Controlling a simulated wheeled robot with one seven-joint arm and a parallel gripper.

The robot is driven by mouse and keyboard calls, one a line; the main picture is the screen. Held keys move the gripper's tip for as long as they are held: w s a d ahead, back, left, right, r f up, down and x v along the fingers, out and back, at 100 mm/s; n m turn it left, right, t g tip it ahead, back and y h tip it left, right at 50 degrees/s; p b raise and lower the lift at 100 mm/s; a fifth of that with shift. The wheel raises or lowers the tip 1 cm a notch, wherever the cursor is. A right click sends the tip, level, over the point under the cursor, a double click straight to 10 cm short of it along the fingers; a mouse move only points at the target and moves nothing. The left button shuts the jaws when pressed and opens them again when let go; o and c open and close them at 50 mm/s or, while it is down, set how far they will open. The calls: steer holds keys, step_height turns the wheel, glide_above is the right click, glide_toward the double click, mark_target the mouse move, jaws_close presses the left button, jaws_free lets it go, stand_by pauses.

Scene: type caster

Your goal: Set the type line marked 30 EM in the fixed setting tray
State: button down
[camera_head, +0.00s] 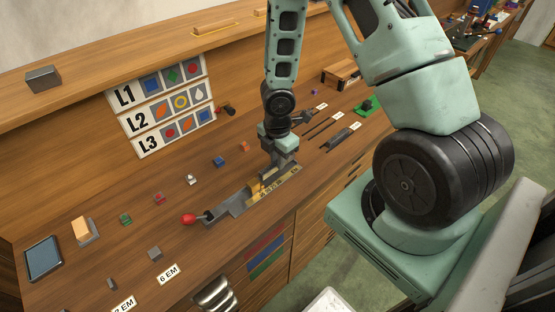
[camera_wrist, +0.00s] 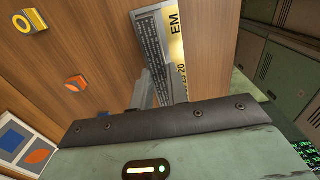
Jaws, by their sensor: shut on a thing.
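The setting tray (camera_head: 232,204) is a grey metal channel with a red-knobbed handle (camera_head: 188,218) at its left end and a yellow scale strip (camera_head: 275,184) along its front. My gripper (camera_head: 272,176) is low over the right part of the tray, shut on a type line. In the wrist view, a grey type line (camera_wrist: 152,50) with rows of raised letters lies beside the yellow strip (camera_wrist: 177,50), which reads EM and 20. My fingers and the gripper body hide much of the line. I cannot read its mark or tell whether it rests on the tray floor.
Dark bars with white tags (camera_head: 340,137) lie on the bench to the right. Small coloured blocks (camera_head: 219,161) stand in a row behind and left of the tray. Grey spacers lie by the 6 EM (camera_head: 168,273) and 2 EM labels. A picture board (camera_head: 160,105) leans behind.

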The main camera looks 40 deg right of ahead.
steer(key=shift+f+b, duration=0.4)
steer(key=shift+f, duration=0.05)
steer(key=shift+f, duration=0.15)
steer(key=c, duration=1.4)
jaws_free()
steer(key=shift+o, duration=0.2)
step_height(320, 180, up, 13)
steer(key=p, duration=0.5)
steer(key=s+a+r+m+h, duration=0.1)
steer(key=s+a+r+m, duration=0.4)
steer(key=a+r, duration=0.65)
steer(key=s+a+r+m, duration=0.2)
steer(key=s+a+m, duration=0.1)
steer(key=s+a, duration=0.2)
steer(key=s+a+r+m+y, duration=0.1)
steer(key=s+a+r+m, duration=0.1)
steer(key=s+a, duration=0.4)
steer(key=shift+s+r+m+y, duration=0.3)
steer(key=shift+s+r+m, duration=0.1)
steer(key=shift+s+r, duration=0.45)
